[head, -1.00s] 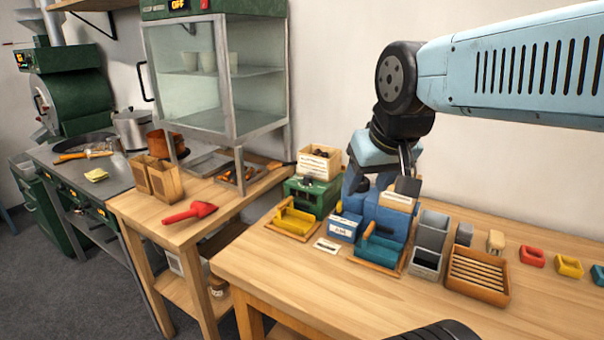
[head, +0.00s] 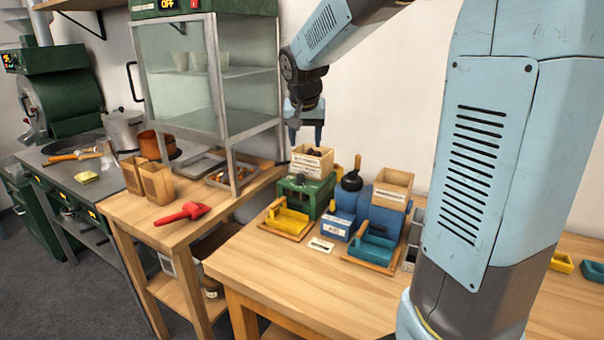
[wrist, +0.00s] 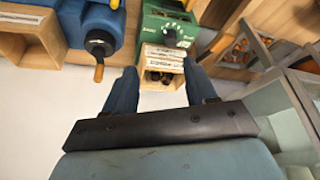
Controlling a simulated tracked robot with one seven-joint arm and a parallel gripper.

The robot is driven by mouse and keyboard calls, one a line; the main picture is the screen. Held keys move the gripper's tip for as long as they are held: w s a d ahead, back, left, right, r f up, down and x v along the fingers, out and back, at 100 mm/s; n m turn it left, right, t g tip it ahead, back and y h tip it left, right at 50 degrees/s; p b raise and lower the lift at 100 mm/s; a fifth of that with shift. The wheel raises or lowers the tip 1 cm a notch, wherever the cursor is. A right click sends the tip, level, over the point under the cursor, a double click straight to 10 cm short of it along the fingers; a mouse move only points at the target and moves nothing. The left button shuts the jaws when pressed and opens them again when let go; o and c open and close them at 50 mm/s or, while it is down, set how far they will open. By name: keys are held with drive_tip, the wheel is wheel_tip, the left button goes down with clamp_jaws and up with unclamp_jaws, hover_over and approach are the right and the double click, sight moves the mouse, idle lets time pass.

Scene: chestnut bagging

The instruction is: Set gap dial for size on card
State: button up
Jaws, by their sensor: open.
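The green machine (head: 316,196) stands on the front table with a wooden box of chestnuts (head: 313,160) on top. In the wrist view, a dark round dial (wrist: 169,38) with white marks around it shows on the green machine's face. Its setting is too small to read. A small white card (head: 321,245) lies in front of the machines; its print is unreadable. My gripper (head: 305,138) is open and empty, pointing down above and behind the green machine. In the wrist view, the box (wrist: 162,65) shows between the fingers, with no visible contact.
The blue machine (head: 343,199) stands right of the green one, with a black crank (head: 351,181) and upright wooden handle. The glass cabinet (head: 180,85) stands close left. My arm hides the table's right part.

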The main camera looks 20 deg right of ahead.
approach(300, 175)
drive_tip(key=shift+m, duration=0.3)
drive_tip(key=x, duration=0.9)
drive_tip(key=shift+w, duration=0.15)
drive_tip(key=shift+c, duration=0.2)
